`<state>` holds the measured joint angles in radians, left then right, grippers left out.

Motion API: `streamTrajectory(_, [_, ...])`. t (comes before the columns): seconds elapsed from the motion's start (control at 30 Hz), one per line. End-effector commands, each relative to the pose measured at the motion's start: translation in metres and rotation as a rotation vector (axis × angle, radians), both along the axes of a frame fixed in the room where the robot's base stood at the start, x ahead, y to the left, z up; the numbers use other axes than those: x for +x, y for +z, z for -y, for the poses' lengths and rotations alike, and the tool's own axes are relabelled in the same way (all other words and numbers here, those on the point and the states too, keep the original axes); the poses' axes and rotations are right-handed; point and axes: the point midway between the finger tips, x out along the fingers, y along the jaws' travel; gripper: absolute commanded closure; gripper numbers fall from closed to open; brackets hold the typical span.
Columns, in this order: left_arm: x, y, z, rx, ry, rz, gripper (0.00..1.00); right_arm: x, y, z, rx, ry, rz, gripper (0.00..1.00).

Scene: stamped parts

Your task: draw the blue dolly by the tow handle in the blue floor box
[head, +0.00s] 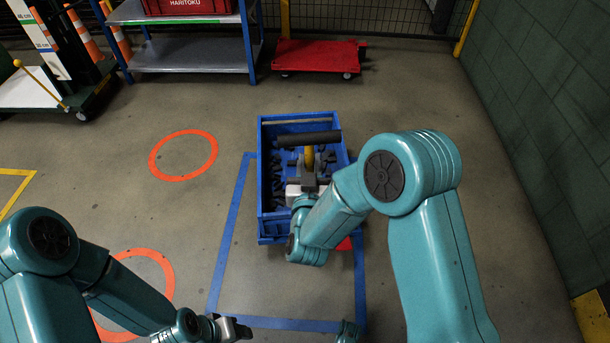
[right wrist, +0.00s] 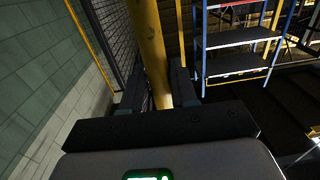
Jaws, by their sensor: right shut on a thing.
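The blue dolly (head: 264,190) carries a deep blue bin of dark stamped parts. It stands over the far part of the blue floor box (head: 231,228), a taped outline, and reaches beyond its far edge. The tow handle (head: 309,156) is a yellow post with a black crossbar. My right gripper (head: 308,181) is shut on the yellow post below the crossbar. In the right wrist view the post (right wrist: 150,45) runs up between the fingers. My left gripper (head: 232,327) is low in the head view, away from the dolly; its jaw opening is unclear.
A red flat dolly (head: 318,56) and a blue-framed shelf (head: 190,55) stand at the back. Orange floor rings (head: 183,155) lie left of the blue dolly. A green wall (head: 555,120) bounds the right. The near part of the floor box is mostly clear.

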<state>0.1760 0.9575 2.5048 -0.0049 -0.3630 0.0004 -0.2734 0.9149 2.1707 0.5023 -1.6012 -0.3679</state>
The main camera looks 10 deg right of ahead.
Motion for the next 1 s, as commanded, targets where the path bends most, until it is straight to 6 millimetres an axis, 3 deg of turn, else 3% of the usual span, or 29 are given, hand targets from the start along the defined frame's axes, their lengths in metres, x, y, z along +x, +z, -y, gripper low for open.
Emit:
streamTrajectory(0.53, [0.0, -0.001, 0.0, 0.0, 0.0, 0.0, 0.47, 0.001, 0.002, -0.002, 0.002, 0.0, 0.008, 1.0])
streamTrajectory(1.0, [0.0, -0.007, 0.0, 0.0, 0.0, 0.0, 0.47, 0.007, 0.002, -0.027, 0.004, 0.002, 0.011, 1.0])
